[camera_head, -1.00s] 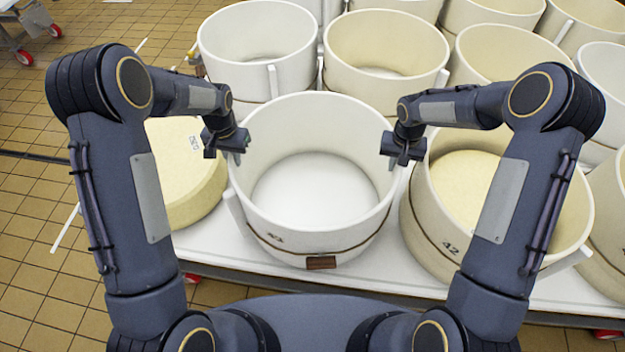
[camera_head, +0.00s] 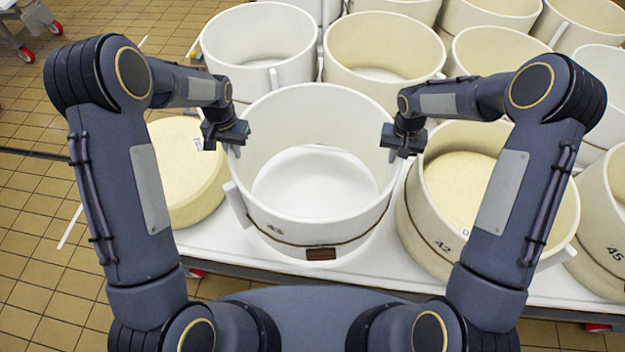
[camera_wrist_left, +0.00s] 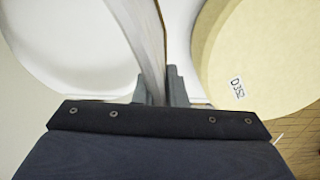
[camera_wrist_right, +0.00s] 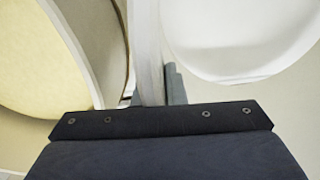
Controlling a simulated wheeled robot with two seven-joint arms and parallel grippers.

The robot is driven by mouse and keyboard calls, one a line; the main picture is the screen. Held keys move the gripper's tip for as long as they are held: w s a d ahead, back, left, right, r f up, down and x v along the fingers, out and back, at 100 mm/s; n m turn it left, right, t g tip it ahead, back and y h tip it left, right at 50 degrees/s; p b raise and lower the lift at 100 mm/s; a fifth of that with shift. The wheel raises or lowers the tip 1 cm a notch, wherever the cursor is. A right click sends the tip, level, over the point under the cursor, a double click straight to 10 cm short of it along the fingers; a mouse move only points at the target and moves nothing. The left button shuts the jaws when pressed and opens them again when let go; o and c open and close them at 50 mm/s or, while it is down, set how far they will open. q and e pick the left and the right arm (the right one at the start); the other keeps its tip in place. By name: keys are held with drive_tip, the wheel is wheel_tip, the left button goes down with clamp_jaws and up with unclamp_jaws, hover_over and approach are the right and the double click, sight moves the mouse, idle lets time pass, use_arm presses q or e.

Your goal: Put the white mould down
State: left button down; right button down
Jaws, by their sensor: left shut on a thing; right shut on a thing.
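The white mould (camera_head: 318,225) is a large, upright, open-topped round tub with a dark band and a small brown plate at its front. It is in the middle of the head view, over the white table top (camera_head: 375,268). My left gripper (camera_head: 238,138) is shut on its left rim wall, which also shows between the fingers in the left wrist view (camera_wrist_left: 150,45). My right gripper (camera_head: 391,141) is shut on its right rim wall, seen in the right wrist view (camera_wrist_right: 146,45). I cannot tell for sure whether its bottom edge touches the table.
A pale cheese wheel (camera_head: 190,180) lies close on the left. A cream mould marked 42 (camera_head: 425,235) with cheese in it stands close on the right. More moulds (camera_head: 385,95) stand close behind. Table shows bare in front; tiled floor (camera_head: 35,240) lies to the left.

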use_arm(q)
drive_tip(key=shift+s+r, duration=0.1)
use_arm(e)
drive_tip(key=shift+s+r, duration=0.1)
idle(0.3)
